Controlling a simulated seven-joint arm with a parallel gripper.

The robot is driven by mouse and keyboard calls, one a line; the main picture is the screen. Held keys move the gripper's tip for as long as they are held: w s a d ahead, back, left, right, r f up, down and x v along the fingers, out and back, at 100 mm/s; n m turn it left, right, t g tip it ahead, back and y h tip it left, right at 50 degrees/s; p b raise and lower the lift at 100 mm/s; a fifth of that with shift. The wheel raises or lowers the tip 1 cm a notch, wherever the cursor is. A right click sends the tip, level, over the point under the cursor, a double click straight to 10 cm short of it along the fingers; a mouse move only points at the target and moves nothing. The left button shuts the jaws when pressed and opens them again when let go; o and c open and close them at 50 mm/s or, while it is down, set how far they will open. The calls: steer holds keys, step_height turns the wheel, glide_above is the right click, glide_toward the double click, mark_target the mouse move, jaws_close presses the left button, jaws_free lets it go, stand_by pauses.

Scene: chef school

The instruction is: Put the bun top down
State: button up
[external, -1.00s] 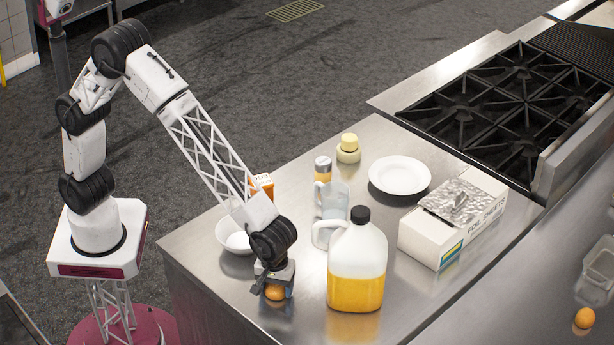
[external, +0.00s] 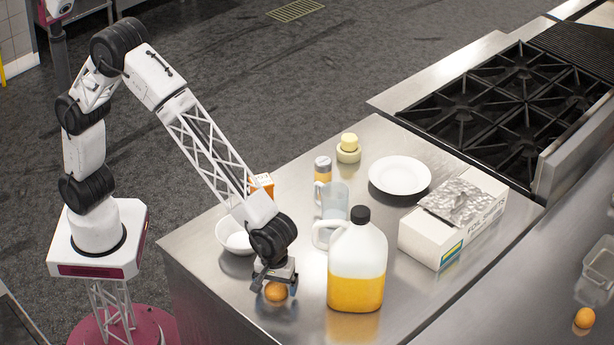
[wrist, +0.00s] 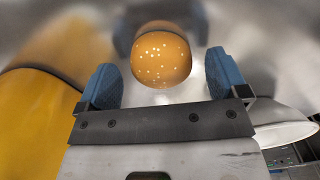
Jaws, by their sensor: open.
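The bun top (external: 275,291) is a round golden-brown dome on the steel counter, near its front left edge. In the wrist view the bun top (wrist: 161,55) shows pale seeds and sits between and a little beyond the two blue fingertips. My gripper (external: 275,284) is right over it, with jaws open. In the wrist view the open gripper (wrist: 162,78) shows a gap between each finger and the bun top. What is under the bun top is hidden.
A jug of orange liquid (external: 356,275) stands close to the right of my gripper. A white bowl (external: 227,246) is behind it to the left. A glass pitcher (external: 332,205), white plate (external: 400,176) and foil sheets box (external: 430,246) stand further back. The counter's front left is clear.

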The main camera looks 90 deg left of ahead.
mark_target(275, 289)
step_height(275, 289, up, 11)
stand_by(0.5)
stand_by(0.4)
steer(key=shift+r, duration=0.1)
steer(key=s+a+r+m, duration=0.2)
steer(key=s+a+r, duration=0.15)
steer(key=a, duration=0.55)
steer(key=s+a+r+m+t, duration=0.1)
steer(key=s+a+r+m, duration=0.3)
steer(key=a, duration=0.5)
steer(key=s+a+r+m, duration=0.1)
steer(key=s+a+r, duration=0.3)
steer(key=a, duration=0.6)
steer(key=s+a+f+m, duration=0.2)
steer(key=s+a+m, duration=0.2)
steer(key=s+a, duration=0.3)
steer(key=s+a+f+m+t, duration=0.1)
steer(key=s+a+m, duration=0.3)
steer(key=s, duration=1.2)
steer(key=a, duration=0.4)
steer(key=shift+a+f+t, duration=0.2)
steer(key=shift+f+t, duration=0.1)
steer(key=shift+f, duration=0.05)
